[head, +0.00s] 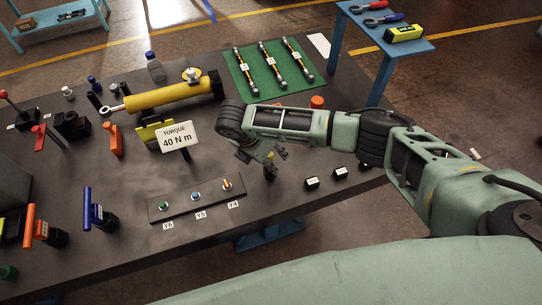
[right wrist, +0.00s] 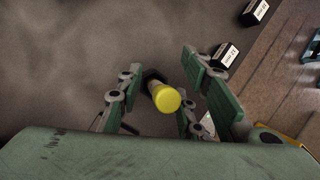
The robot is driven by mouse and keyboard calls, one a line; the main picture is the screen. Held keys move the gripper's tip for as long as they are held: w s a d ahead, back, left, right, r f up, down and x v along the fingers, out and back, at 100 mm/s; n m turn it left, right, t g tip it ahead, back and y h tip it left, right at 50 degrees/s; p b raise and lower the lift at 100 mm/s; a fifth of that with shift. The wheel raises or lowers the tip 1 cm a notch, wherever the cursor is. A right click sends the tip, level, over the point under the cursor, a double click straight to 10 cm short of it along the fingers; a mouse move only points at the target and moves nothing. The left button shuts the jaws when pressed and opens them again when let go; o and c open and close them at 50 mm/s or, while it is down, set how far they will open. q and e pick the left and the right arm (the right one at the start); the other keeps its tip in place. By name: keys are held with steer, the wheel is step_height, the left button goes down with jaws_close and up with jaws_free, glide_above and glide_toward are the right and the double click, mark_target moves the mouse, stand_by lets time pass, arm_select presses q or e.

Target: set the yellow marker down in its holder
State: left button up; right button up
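The yellow marker shows in the right wrist view as a round yellow end (right wrist: 167,99) on a short body, with a dark piece (right wrist: 153,76) at its far end. I cannot tell whether that dark piece is the holder. My right gripper (right wrist: 162,88) has its fingers apart on either side of the marker, with gaps visible. In the head view my right gripper (head: 268,155) is low over the table's right part, and a small dark object (head: 270,174) shows just below it. The marker is mostly hidden there by the gripper. My left gripper is not in view.
A dark plate (head: 196,198) with several small fittings and labels lies left of the gripper. A "TORQUE 40 N m" sign (head: 177,137) stands behind it. Two small labelled blocks (head: 312,183) (head: 340,173) sit to the right. An orange object (head: 317,102) stands behind the arm.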

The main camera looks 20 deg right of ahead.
steer(key=shift+r, duration=0.15)
steer(key=v, duration=1.1)
steer(key=shift+a+r, duration=0.15)
steer(key=shift+r, duration=0.2)
